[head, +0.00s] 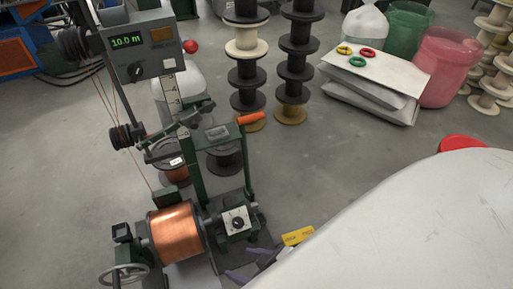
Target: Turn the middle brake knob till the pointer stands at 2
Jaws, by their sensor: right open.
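A black brake knob (238,223) sits on a white dial plate on the green winding machine, just right of the copper spool (176,234). The dial marks and the pointer's reading are too small to tell. Another dark knob (135,71) is on the grey display box (143,45), which reads 10.0 m. I cannot tell from this view which knob counts as the middle one. My right gripper (244,263) is open and empty, low in the picture, just below the white dial and apart from the knob. My left gripper is out of view.
A handwheel (122,279) is at lower left. Stacked dark spools (247,75), pallet-like white sacks with coloured rings (375,75) and tubs stand behind.

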